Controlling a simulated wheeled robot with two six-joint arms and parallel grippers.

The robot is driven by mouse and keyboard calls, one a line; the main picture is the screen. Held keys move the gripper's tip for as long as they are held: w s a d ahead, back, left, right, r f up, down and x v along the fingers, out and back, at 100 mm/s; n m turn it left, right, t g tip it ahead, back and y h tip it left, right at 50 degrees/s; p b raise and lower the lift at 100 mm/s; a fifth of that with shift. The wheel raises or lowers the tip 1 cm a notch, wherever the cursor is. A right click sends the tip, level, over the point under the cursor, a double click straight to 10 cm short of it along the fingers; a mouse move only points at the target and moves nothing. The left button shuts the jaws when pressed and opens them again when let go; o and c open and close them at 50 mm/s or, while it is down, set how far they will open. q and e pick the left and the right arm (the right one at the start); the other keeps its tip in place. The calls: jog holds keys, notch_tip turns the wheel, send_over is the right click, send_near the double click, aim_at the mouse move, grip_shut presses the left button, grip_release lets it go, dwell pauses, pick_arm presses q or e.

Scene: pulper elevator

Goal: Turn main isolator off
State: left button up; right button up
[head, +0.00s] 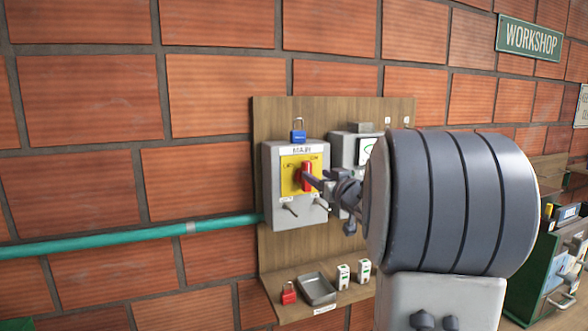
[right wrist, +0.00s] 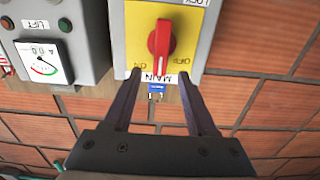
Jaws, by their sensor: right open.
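The main isolator is a grey box (head: 271,190) with a yellow plate (head: 289,166) and a red rotary handle (head: 307,175), mounted on a wooden board. In the right wrist view the red handle (right wrist: 161,40) stands upright in the picture, between the ON and OFF marks of the yellow plate (right wrist: 137,28). My right gripper (head: 313,183) is in front of the box. In the right wrist view its open, empty fingers (right wrist: 159,80) point at the handle, one on each side of its line; contact cannot be told. My left gripper is not in view.
A blue padlock (head: 298,136) sits at the top of the box. A grey lift box with a dial (right wrist: 43,62) is beside it. A red padlock (head: 288,293) and a tray (head: 317,289) are on the shelf below. A green pipe (head: 130,236) enters from the left.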

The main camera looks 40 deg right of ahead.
aim_at(309, 170)
jog(key=shift+p+x, duration=0.5)
jog(key=shift+x, duration=2.25)
grip_shut()
